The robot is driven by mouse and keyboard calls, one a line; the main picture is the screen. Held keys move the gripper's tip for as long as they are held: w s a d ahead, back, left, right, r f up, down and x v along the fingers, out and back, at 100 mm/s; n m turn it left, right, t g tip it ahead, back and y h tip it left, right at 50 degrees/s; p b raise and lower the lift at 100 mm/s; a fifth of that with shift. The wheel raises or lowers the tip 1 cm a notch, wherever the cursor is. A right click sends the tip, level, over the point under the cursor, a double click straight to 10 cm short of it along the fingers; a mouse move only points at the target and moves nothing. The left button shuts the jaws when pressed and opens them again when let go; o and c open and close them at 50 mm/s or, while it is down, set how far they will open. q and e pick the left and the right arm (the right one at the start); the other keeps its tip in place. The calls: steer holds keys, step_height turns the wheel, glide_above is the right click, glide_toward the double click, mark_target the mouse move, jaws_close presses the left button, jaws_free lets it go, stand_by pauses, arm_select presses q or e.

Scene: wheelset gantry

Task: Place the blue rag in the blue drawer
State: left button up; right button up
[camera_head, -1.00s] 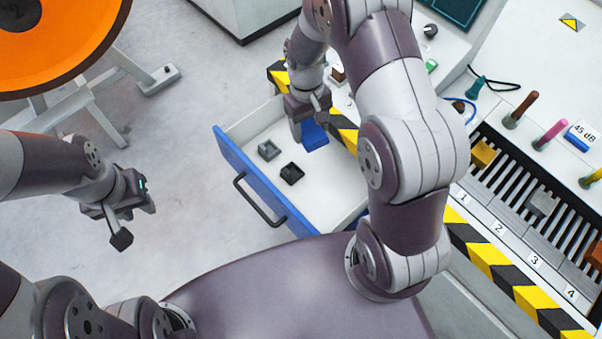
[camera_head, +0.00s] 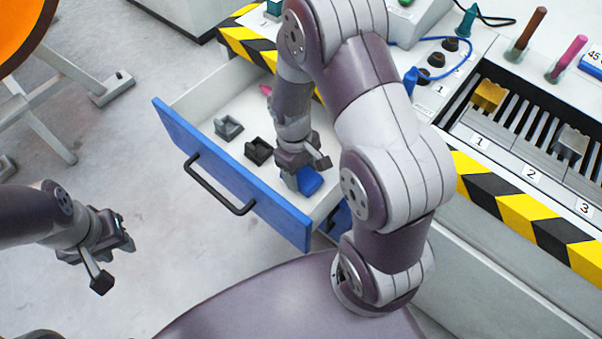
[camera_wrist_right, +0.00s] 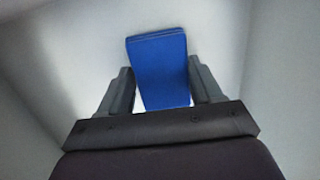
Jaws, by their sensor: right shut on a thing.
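The blue rag (camera_head: 309,181) is a small flat blue piece between the fingers of my right gripper (camera_head: 302,176). In the right wrist view the rag (camera_wrist_right: 158,66) stands out past the gripper's two dark fingers (camera_wrist_right: 160,92), which close on its sides. The blue drawer (camera_head: 228,168) is open, with a blue front and white inside. My right gripper and the rag are inside the drawer's outline, near its right end; I cannot tell whether the rag touches the floor. My left gripper (camera_head: 112,262) is open and empty, over the floor to the left of the drawer.
Inside the drawer lie a grey block-like part (camera_head: 228,128) and a black one (camera_head: 258,151), plus a small pink thing (camera_head: 266,90). A black handle (camera_head: 215,187) sticks out of the drawer front. A striped bench (camera_head: 510,210) with numbered slots stands at the right.

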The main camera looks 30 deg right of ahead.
steer(key=shift+f, duration=0.35)
steer(key=shift+f, duration=0.1)
steer(key=o, duration=1)
step_height(320, 180, up, 12)
steer(key=w+p, duration=0.2)
steer(key=p, duration=0.3)
steer(key=s+r+m+t, duration=0.1)
steer(key=s, duration=0.1)
steer(key=s+a+r+m+t, duration=0.1)
steer(key=s+m, duration=0.1)
steer(key=s+a+r+m+t, duration=0.1)
steer(key=s+r, duration=0.1)
steer(key=shift+s+a+y, duration=0.15)
steer(key=shift+a+y, duration=0.1)
steer(key=shift+y, duration=0.05)
